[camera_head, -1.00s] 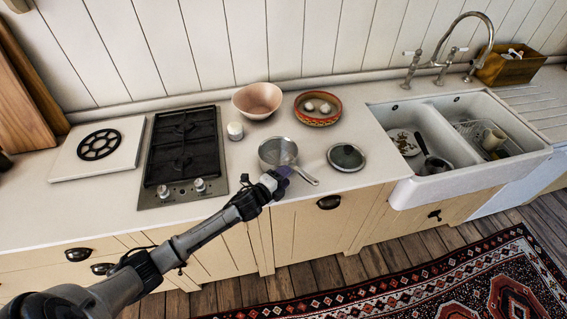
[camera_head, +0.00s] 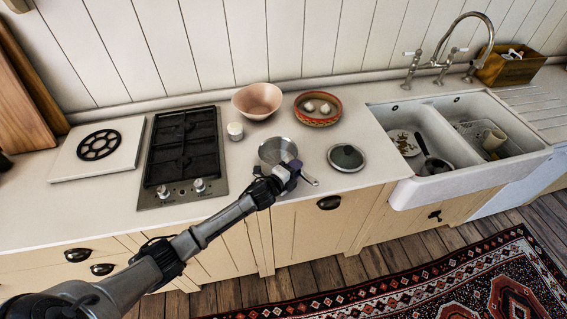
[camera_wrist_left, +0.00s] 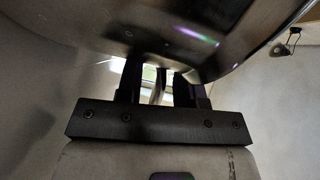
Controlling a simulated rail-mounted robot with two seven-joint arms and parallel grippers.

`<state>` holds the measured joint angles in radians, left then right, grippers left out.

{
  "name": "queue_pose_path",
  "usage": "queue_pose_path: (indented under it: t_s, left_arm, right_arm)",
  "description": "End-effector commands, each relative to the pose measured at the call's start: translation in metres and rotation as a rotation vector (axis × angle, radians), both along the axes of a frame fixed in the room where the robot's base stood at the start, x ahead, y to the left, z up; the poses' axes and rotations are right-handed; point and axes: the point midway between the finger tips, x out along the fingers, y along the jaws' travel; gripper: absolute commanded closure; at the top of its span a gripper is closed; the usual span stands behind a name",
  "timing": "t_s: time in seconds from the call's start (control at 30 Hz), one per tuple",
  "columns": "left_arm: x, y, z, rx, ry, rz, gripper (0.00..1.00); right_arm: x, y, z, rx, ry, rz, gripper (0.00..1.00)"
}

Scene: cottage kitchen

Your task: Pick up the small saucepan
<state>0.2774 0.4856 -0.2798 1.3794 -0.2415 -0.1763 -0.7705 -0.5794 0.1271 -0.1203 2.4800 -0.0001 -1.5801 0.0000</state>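The small saucepan (camera_head: 275,148) is grey metal and sits on the worktop right of the hob, its handle (camera_head: 311,181) pointing toward the front right. My left gripper (camera_head: 294,168) is at the handle, close to the pan's rim, and covers part of the handle. In the left wrist view the shiny pan (camera_wrist_left: 190,40) fills the top. The gripper's two fingers (camera_wrist_left: 160,85) stand apart there, with the narrow handle between them and a bright gap beside it. My right gripper is in neither view.
A dark round lid (camera_head: 346,157) lies right of the pan. A white jar (camera_head: 235,131), a pink bowl (camera_head: 258,100) and a red patterned bowl (camera_head: 317,118) stand behind. The black hob (camera_head: 182,150) is left and the sink (camera_head: 440,188) right.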

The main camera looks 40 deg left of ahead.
Motion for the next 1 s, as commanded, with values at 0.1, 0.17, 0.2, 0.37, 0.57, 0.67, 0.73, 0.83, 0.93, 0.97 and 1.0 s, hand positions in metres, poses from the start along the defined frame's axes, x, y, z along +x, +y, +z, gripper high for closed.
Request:
queue_pose_path:
  t_s: [0.1, 0.17, 0.2, 0.37, 0.57, 0.67, 0.73, 0.83, 0.93, 0.97, 1.0]
  left_arm:
    - [0.000, 0.000, 0.000, 0.000, 0.000, 0.000, 0.77]
    - [0.000, 0.000, 0.000, 0.000, 0.000, 0.000, 0.83]
    - [0.000, 0.000, 0.000, 0.000, 0.000, 0.000, 0.87]
    - [0.000, 0.000, 0.000, 0.001, 0.000, 0.000, 1.00]
    - [0.000, 0.000, 0.001, 0.001, -0.002, 0.000, 1.00]
    - [0.001, 0.000, 0.003, 0.002, -0.005, 0.000, 1.00]
    - [0.001, 0.000, 0.002, 0.002, -0.004, 0.000, 1.00]
    - [0.001, 0.001, 0.004, 0.002, -0.004, 0.000, 1.00]
    - [0.001, 0.001, 0.012, 0.004, -0.004, -0.001, 1.00]
    - [0.001, 0.001, 0.016, 0.005, -0.005, -0.001, 1.00]
    - [0.001, 0.001, 0.022, 0.005, -0.006, -0.002, 1.00]
  right_arm:
    - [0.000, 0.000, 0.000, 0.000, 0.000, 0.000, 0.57]
    - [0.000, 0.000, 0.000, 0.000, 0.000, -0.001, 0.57]
    - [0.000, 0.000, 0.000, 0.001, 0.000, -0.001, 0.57]
    - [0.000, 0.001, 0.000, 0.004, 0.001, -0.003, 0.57]
    - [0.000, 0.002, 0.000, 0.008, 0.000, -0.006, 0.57]
    - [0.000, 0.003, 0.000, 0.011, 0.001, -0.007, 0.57]
    - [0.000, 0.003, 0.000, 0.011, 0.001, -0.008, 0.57]
    - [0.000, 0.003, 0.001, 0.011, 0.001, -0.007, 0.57]
    - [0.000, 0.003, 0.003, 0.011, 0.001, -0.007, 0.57]
    - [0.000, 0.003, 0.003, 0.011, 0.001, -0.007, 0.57]
    - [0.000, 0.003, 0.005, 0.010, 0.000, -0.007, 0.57]
